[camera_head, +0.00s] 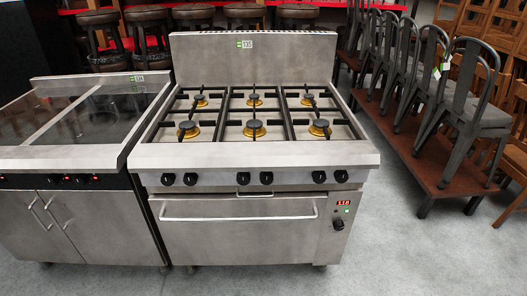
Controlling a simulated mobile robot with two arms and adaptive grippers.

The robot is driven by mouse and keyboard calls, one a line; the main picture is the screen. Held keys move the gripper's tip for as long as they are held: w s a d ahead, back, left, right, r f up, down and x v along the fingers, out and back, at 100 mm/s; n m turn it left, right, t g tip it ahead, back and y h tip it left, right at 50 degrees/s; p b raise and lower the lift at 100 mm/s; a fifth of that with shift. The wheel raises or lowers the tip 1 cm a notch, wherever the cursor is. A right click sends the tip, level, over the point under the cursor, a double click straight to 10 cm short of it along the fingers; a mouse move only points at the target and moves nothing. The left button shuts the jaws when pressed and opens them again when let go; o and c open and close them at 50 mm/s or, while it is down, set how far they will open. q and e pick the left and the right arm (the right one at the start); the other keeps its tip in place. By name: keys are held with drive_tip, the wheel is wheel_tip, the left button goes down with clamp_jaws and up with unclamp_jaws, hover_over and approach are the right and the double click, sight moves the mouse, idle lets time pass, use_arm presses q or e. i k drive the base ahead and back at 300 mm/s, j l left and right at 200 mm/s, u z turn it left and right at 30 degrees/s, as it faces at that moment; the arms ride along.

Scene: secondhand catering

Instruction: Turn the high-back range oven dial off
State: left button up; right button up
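The high-back range (250,150) stands in the middle of the head view, a steel unit with several gas burners and a tall back panel (252,57). Its oven door (240,236) is closed, with a long horizontal handle (238,218). The oven dial (338,224) is a black knob at the lower right of the front, below a lit red display (343,203) that seems to read 110 and a small green light (347,210). Several black burner knobs line the front panel above. Neither of my grippers is in view.
A second steel cooker (75,150) with a dark glass top stands close against the range's left side. Metal chairs (460,100) stand on a low brown platform (430,150) at the right. Grey floor (420,255) is clear at front right.

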sight(338, 225)
drive_tip(key=i+j+z, duration=0.15)
drive_tip(key=i+j, duration=0.45)
drive_tip(key=i, duration=0.25)
drive_tip(key=i+j+z, duration=0.15)
drive_tip(key=i+j, duration=0.6)
drive_tip(key=i, duration=0.1)
